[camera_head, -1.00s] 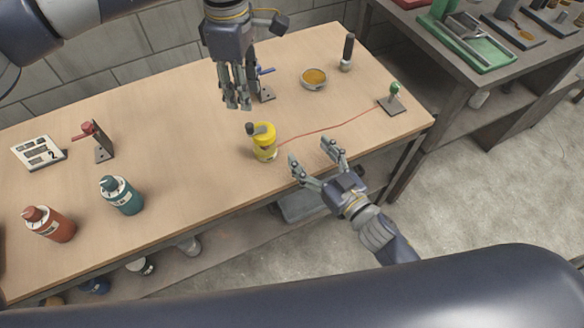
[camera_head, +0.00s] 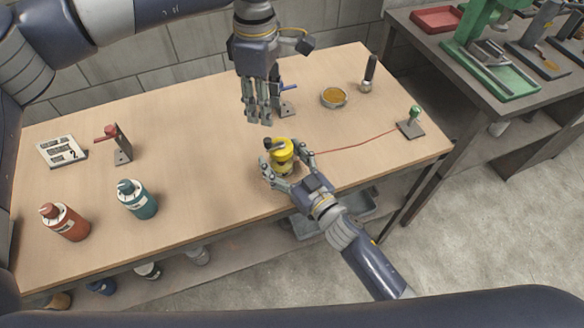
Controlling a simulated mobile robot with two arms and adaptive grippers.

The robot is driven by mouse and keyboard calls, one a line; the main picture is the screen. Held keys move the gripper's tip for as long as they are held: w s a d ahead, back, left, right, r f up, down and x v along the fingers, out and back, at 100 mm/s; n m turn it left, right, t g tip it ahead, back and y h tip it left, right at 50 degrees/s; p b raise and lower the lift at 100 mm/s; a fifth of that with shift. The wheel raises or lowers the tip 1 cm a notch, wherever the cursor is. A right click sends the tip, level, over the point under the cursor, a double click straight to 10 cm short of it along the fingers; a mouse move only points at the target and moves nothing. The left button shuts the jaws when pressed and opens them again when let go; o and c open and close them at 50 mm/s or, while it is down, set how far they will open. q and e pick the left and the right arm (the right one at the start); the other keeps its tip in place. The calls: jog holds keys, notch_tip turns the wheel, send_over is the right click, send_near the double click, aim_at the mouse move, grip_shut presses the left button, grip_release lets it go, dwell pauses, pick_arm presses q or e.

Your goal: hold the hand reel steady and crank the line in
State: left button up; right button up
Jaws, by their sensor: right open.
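The yellow hand reel (camera_head: 284,150) stands upright on the workbench, with a dark crank knob at its upper left. A red line (camera_head: 350,147) runs from it to a small dark stand with a green top (camera_head: 411,124) at the right. My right gripper (camera_head: 283,165) is open, with one finger on each side of the reel; I cannot tell whether they touch it. My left gripper (camera_head: 259,119) hangs fingers down above and behind the reel, apart from it and empty. Its finger gap is unclear.
A bracket with a blue lever (camera_head: 287,107) stands behind my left gripper. A bowl (camera_head: 334,97) and a black-handled tool (camera_head: 369,75) are at the back right. A red bottle (camera_head: 65,222), a teal bottle (camera_head: 137,199) and a red-lever bracket (camera_head: 121,146) stand left.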

aim_at(267, 140)
jog(key=shift+w+a, duration=0.25)
jog(key=shift+w, duration=0.1)
jog(key=shift+c, duration=0.3)
pick_arm(q)
jog(key=shift+o, duration=0.3)
pick_arm(e)
jog(key=c, duration=1.2)
pick_arm(q)
notch_tip(267, 140, down, 10)
jog(key=n, duration=2.2)
jog(key=shift+f, duration=0.1)
